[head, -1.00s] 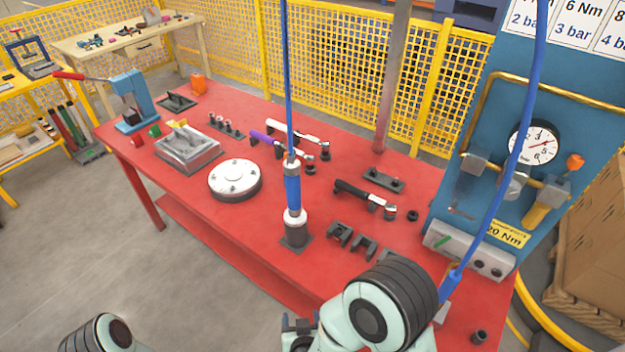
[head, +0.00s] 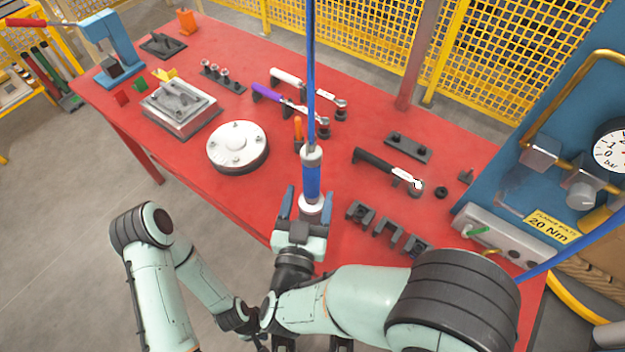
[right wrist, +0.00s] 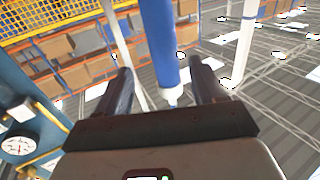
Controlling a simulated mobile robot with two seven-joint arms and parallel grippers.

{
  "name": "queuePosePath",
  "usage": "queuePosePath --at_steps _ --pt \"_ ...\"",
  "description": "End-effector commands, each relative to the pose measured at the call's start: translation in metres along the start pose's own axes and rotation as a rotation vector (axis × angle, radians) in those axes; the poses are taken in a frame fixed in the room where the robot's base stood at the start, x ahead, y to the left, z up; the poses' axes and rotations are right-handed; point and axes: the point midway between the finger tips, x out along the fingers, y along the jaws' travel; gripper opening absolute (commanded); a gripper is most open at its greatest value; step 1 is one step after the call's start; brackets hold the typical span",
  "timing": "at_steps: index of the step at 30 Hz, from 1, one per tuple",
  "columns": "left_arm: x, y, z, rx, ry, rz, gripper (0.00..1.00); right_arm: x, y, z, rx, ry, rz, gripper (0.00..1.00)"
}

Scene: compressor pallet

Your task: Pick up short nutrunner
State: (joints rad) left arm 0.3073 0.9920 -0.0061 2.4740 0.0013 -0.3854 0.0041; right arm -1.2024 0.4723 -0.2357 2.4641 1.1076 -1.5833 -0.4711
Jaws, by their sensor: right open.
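The short nutrunner (head: 312,180), which I take to be the blue upright tool with pale collars, hangs from a blue hose above the front of the red table. My right gripper (head: 306,203) is open at its lower part, with a finger on either side in the picture. In the right wrist view, the blue body (right wrist: 158,45) shows upright between the two open fingers (right wrist: 163,88). I see no contact, and the tool's lower end is hidden by my gripper in the head view. My left arm shows at lower left, but I cannot make out its gripper.
A round white-topped flange (head: 238,146) lies left of the tool. Black holders (head: 388,230) stand to its right, with a black-handled wrench (head: 385,168) behind them. Purple- and white-handled wrenches lie further back. A blue gauge panel (head: 560,130) bounds the right side.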

Motion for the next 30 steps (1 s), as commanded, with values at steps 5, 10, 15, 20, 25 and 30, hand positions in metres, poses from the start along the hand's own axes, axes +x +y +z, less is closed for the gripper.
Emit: queuePosePath --at_steps 5,10,15,20,25,30 --pt "-0.007 0.003 -0.003 0.002 0.005 0.002 0.43 0.027 0.000 -0.001 0.000 0.001 0.002 0.69" --pt "-0.010 0.005 -0.004 0.002 0.007 0.002 0.43 0.037 -0.001 0.000 -0.001 0.000 0.000 0.69" --pt "-0.020 0.010 -0.008 0.004 0.013 0.004 0.43 0.063 -0.004 0.000 -0.002 0.002 0.002 0.69" --pt "-0.025 0.013 -0.010 0.006 0.017 0.006 0.43 0.081 -0.005 0.001 0.000 0.002 0.001 0.69" --pt "-0.025 0.013 -0.010 0.006 0.017 0.006 0.43 0.085 -0.005 0.003 0.000 0.000 -0.001 0.69" --pt "-0.025 0.012 -0.010 0.006 0.017 0.005 0.43 0.085 -0.005 0.003 0.000 0.000 -0.001 0.53"
